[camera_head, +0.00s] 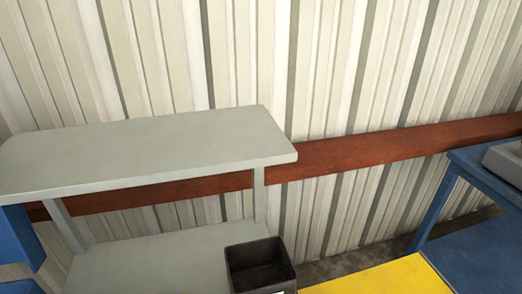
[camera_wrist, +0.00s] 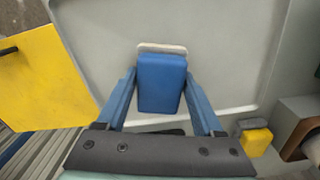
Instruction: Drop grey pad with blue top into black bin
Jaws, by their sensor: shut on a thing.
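In the wrist view my gripper (camera_wrist: 160,88) has its two blue fingers on either side of the grey pad with blue top (camera_wrist: 161,82). It is shut on the pad, whose pale grey edge shows at the far end. The black bin (camera_head: 259,266) stands in the head view on the lower surface of a grey table, at its right corner; its front is cut off by the frame. I cannot tell how far the pad is from the bin.
The grey table (camera_head: 150,150) has a bare raised shelf left of and above the bin. A yellow surface (camera_head: 385,277) lies right of the bin, with a blue table (camera_head: 485,180) beyond. A corrugated wall with a red beam (camera_head: 390,145) stands behind. A small yellow object (camera_wrist: 256,141) shows in the wrist view.

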